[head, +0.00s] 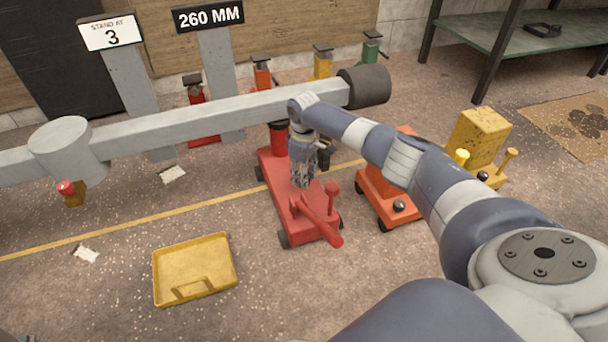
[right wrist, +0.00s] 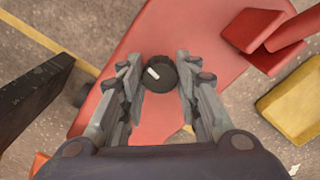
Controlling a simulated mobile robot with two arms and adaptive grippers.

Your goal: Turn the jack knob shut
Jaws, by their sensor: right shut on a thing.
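A red floor jack (head: 273,180) stands on small wheels under the grey beam, and its red body (right wrist: 185,40) fills the middle of the right wrist view. Its round black knob (right wrist: 158,74) has a white mark, tilted from upright. My right gripper (head: 303,178) points down at the jack's top. In the right wrist view my right gripper (right wrist: 160,80) has one finger on each side of the knob and is shut on it. In the head view the knob is hidden behind the fingers. My left gripper is not in view.
A long grey beam (head: 215,113) with a dark end (head: 364,86) crosses above the jack. An orange jack (head: 385,200) and a yellow jack (head: 478,140) stand at the right. A yellow tray (head: 195,265) lies on the floor at the front left. Signs read 3 and 260 MM.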

